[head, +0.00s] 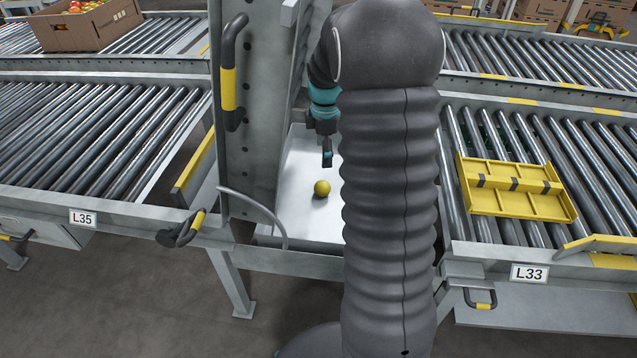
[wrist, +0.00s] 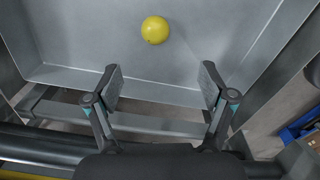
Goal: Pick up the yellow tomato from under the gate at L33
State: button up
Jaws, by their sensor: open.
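The yellow tomato (head: 321,188) rests on the pale metal tray (head: 300,215) in the gap between the two roller conveyors, next to the upright gate frame (head: 252,120). My gripper (head: 327,158) is above the tray, near the tomato, partly hidden by my arm. In the wrist view the tomato (wrist: 155,30) lies on the tray floor, beyond the fingertips and a little left of the middle between them. The fingers (wrist: 162,78) are spread wide with nothing between them. The tomato and the fingers are apart.
The tray has raised walls and a front lip (wrist: 120,88). The L33 label (head: 529,273) is on the right conveyor, which carries a yellow slatted frame (head: 513,187). The L35 label (head: 82,218) is on the left conveyor. A black-and-yellow handle (head: 183,232) juts out beside the gate.

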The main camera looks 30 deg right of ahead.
aim_at(322, 183)
jog(key=f, duration=0.9)
jog(key=shift+w+b, duration=0.25)
jog(key=shift+b, duration=0.05)
jog(key=f, duration=0.5)
jog(key=shift+w, duration=0.25)
jog(key=c, duration=0.9)
